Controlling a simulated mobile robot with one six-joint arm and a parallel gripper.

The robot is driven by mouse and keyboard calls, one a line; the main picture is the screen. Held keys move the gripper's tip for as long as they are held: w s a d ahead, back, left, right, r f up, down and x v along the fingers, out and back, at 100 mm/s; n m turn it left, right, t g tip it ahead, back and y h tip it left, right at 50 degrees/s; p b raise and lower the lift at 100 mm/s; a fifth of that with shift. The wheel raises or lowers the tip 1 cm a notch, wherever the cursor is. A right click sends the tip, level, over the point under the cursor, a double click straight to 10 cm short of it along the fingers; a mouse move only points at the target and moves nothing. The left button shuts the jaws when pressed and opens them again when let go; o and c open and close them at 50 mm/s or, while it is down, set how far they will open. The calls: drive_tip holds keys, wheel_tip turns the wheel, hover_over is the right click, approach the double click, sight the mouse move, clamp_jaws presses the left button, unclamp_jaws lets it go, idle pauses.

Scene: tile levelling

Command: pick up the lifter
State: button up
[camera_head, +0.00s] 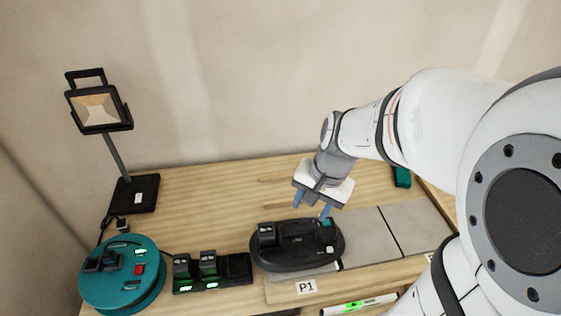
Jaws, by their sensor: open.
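The lifter (284,260), a black oval device with raised parts on top and a small teal part at its right end, lies on a grey tile near the front of the wooden table. My gripper (312,208) is just above and behind the lifter's right half, pointing down. Its two blue fingers are apart with nothing seen between them. The right fingertip overlaps the lifter's teal end in the picture, and I cannot tell whether it touches. The arm comes in from the right.
A teal cable reel (134,295) and a black charger with green lights (240,268) stand left of the lifter. A work lamp (101,109) stands at the back left. Grey tiles (370,235) continue to the right. A P1 label (307,287) is in front. The table's back middle is clear.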

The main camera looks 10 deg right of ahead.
sight(302, 226)
drive_tip(key=w+d+f+m, duration=0.1)
drive_tip(key=w+f+m, duration=0.1)
drive_tip(key=f+m, duration=0.1)
drive_tip(key=w+d+f+m+g+y, duration=0.1)
drive_tip(key=w+f+m, duration=0.1)
drive_tip(key=f+m, duration=0.2)
drive_tip(key=w+d+f+m+y+p, duration=0.1)
drive_tip(key=w+f+m, duration=0.2)
drive_tip(key=f+m, duration=0.1)
drive_tip(key=shift+d+f, duration=0.2)
drive_tip(key=shift+f, duration=0.7)
drive_tip(key=shift+f+y, duration=0.3)
drive_tip(key=shift+f, duration=0.1)
drive_tip(key=x, duration=0.3)
drive_tip(key=a+x, duration=0.1)
drive_tip(key=x, duration=0.3)
drive_tip(key=shift+r+p, duration=0.15)
drive_tip(key=shift+p, duration=0.25)
drive_tip(key=shift+a, duration=0.1)
drive_tip(key=shift+f+b, duration=0.35)
drive_tip(key=shift+f, duration=0.05)
drive_tip(key=shift+c, duration=0.2)
clamp_jaws()
